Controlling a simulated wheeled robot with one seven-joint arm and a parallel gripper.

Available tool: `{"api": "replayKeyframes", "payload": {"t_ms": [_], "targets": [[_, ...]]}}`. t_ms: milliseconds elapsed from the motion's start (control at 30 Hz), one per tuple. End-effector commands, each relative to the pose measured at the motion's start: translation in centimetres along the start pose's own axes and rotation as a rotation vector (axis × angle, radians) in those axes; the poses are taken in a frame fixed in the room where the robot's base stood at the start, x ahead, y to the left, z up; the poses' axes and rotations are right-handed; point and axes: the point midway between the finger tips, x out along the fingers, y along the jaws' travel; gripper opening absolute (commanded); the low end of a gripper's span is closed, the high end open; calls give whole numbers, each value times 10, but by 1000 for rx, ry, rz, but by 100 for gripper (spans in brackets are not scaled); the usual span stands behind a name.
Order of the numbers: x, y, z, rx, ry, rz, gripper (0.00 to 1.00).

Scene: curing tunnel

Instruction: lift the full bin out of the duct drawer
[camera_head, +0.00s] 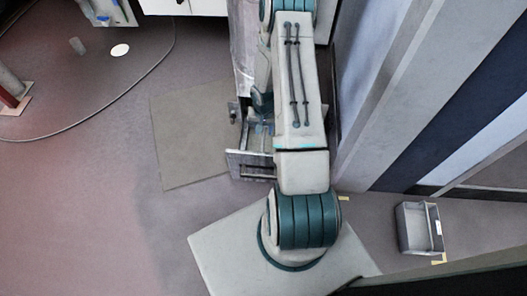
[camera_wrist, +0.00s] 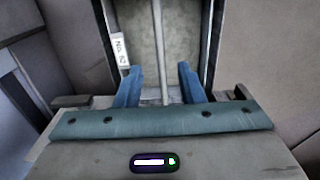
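In the wrist view my gripper (camera_wrist: 160,72) is open, its two blue fingers apart on either side of a thin pale bar (camera_wrist: 158,45). The bar runs lengthwise over a grey, rough-looking surface (camera_wrist: 183,25), framed by light metal edges; I cannot tell whether this is the full bin's contents or a floor. A white number label (camera_wrist: 120,48) is on the left edge. In the head view the open metal drawer (camera_head: 250,157) sticks out below the duct, partly hidden by my arm. The full bin cannot be clearly made out there.
A small grey open bin (camera_head: 404,229), seemingly empty, stands on the floor at right between yellow corner marks (camera_head: 438,262). A grey mat (camera_head: 185,135) lies left of the drawer. Tall panels (camera_head: 400,90) stand close on the right.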

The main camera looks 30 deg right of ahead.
Motion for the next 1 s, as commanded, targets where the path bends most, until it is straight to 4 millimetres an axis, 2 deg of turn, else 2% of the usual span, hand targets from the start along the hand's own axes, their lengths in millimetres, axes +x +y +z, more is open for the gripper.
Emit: {"api": "replayKeyframes", "payload": {"t_ms": [33,100,433,733,1000], "targets": [[14,0,0,-2,-1,0,35],[24,0,0,-1,0,0,35],[44,0,-1,-2,0,1,35],[85,-1,-2,-2,0,1,35],[87,-1,-3,-1,1,0,35]]}}
